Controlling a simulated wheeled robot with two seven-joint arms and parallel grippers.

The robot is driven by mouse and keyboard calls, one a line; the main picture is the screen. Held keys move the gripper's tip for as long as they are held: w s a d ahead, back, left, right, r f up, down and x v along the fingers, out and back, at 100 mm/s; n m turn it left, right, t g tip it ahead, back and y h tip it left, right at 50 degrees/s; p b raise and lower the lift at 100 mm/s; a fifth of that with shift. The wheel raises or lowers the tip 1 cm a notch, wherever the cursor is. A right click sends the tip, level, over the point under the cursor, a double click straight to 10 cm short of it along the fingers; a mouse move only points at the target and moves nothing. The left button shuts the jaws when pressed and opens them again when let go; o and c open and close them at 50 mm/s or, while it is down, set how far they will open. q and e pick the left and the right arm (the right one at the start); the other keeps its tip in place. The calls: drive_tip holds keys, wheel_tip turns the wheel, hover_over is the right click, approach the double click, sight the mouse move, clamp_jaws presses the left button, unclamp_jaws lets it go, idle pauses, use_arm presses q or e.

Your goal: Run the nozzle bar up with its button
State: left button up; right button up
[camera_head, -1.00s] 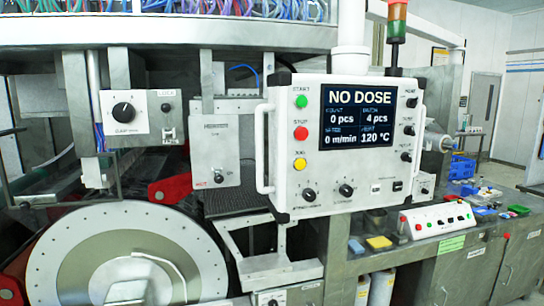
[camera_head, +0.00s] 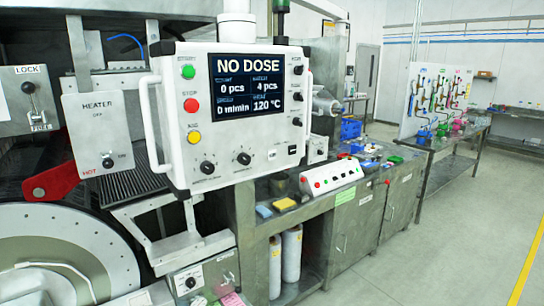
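The nozzle bar is not something I can make out in this view. A white control panel (camera_head: 235,115) has a screen reading NO DOSE, 0 pcs, 4 pcs, 0 m/min and 120 °C. Down its left side are a green button (camera_head: 188,72), a red button (camera_head: 191,105) and a yellow button (camera_head: 194,137). A low white button box (camera_head: 331,178) with red and green buttons sits on the bench to the right. I cannot read which button belongs to the nozzle bar. Neither of my grippers is in view.
The big drum (camera_head: 60,250) is at the lower left, with a HEATER box (camera_head: 97,130) and a red lever (camera_head: 52,182) above it. A steel bench (camera_head: 365,205) with blue bins (camera_head: 350,129) runs right. A further table (camera_head: 450,160) holds coloured fittings. The floor at right is clear.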

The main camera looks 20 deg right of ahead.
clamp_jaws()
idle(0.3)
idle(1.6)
